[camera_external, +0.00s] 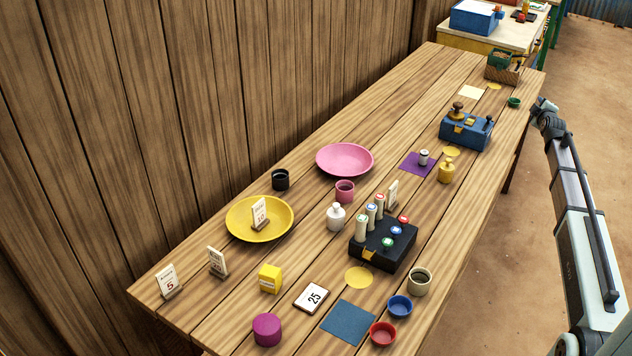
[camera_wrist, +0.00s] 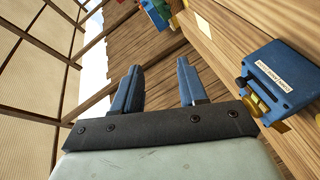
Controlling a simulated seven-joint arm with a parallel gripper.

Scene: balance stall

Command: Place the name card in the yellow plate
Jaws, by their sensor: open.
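A small white card (camera_external: 259,213) stands in a dark wooden holder inside the yellow plate (camera_external: 238,231), at the left part of the table. Similar standing cards are at the table's left end: one marked 5 (camera_external: 167,278) and one beside it (camera_external: 216,261). Another upright card (camera_external: 392,193) stands behind the black box. The print is too small to tell which is the name card. My gripper (camera_external: 541,106) is beyond the table's right edge, far from the plate. In the wrist view my gripper (camera_wrist: 160,86) has its blue fingers apart, with nothing between them.
A pink plate (camera_external: 345,159), black cup (camera_external: 280,180), pink cup (camera_external: 345,191) and white bottle (camera_external: 336,217) stand near the yellow plate. A black box (camera_external: 384,246) with several cylinders sits mid-table. A blue box (camera_external: 466,131) is nearer my gripper; it also shows in the wrist view (camera_wrist: 283,80).

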